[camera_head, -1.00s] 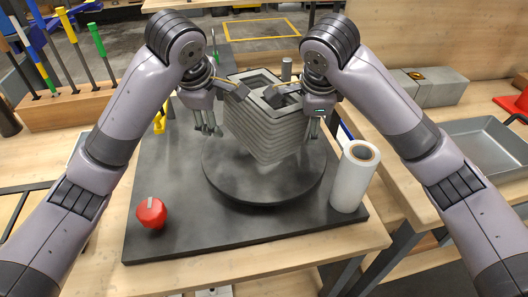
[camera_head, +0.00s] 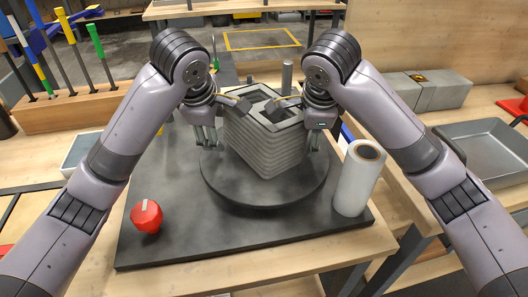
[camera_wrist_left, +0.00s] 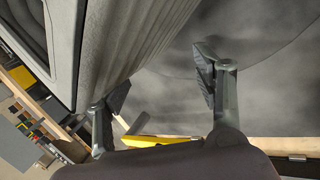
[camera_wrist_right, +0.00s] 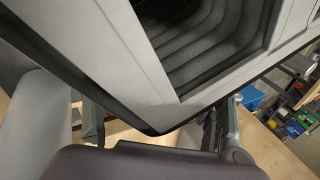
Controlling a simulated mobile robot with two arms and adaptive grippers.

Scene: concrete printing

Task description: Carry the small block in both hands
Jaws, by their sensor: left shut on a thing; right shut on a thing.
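The small block (camera_head: 265,150) is grey, layered and hollow on top, with a stepped inner wall. It stands upright between my two grippers, above the round dark turntable (camera_head: 228,190). I cannot tell whether its base touches the turntable. My left gripper (camera_head: 218,118) holds the block's left side, with a dark pad at the top rim. In the left wrist view the ribbed block wall (camera_wrist_left: 130,40) runs beside one finger. My right gripper (camera_head: 308,120) holds the right side. In the right wrist view the block's rim (camera_wrist_right: 125,65) hides much of the fingers.
The turntable sits on a dark board (camera_head: 190,240) on a wooden table. A red knob (camera_head: 146,216) is at the front left and a white roll (camera_head: 357,180) at the right. A grey tray (camera_head: 485,150) lies on the right bench. Tools stand in a wooden rack (camera_head: 75,110).

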